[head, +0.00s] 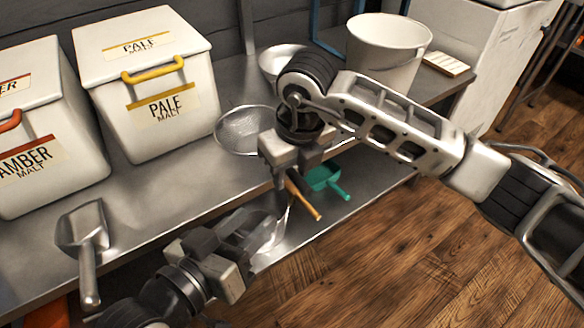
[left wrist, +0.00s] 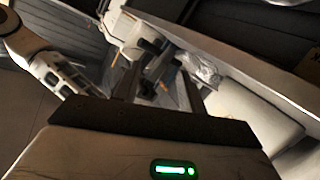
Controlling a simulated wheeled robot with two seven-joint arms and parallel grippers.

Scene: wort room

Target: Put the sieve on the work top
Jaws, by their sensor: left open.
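The sieve (head: 240,130) has a round, fine-mesh bowl and shows at the work top's front edge, right of the pale malt bin. Whether it rests on the steel work top (head: 190,172) is unclear. My right gripper (head: 291,172) points down beside the sieve's right rim; its wrist hides that side. I cannot tell whether its jaws hold anything. My left gripper (head: 235,262) is open, lower and in front of the work top's edge. In the left wrist view its fingers (left wrist: 157,88) stand apart, with a shiny object (left wrist: 200,70) beyond them.
A metal scoop (head: 85,235) lies on the work top at left, near the amber malt bin (head: 45,130) and pale malt bin (head: 150,90). A metal bowl (head: 280,62) and white bucket (head: 385,50) stand behind. A green scoop (head: 325,180) and yellow-handled tool (head: 303,200) show lower down.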

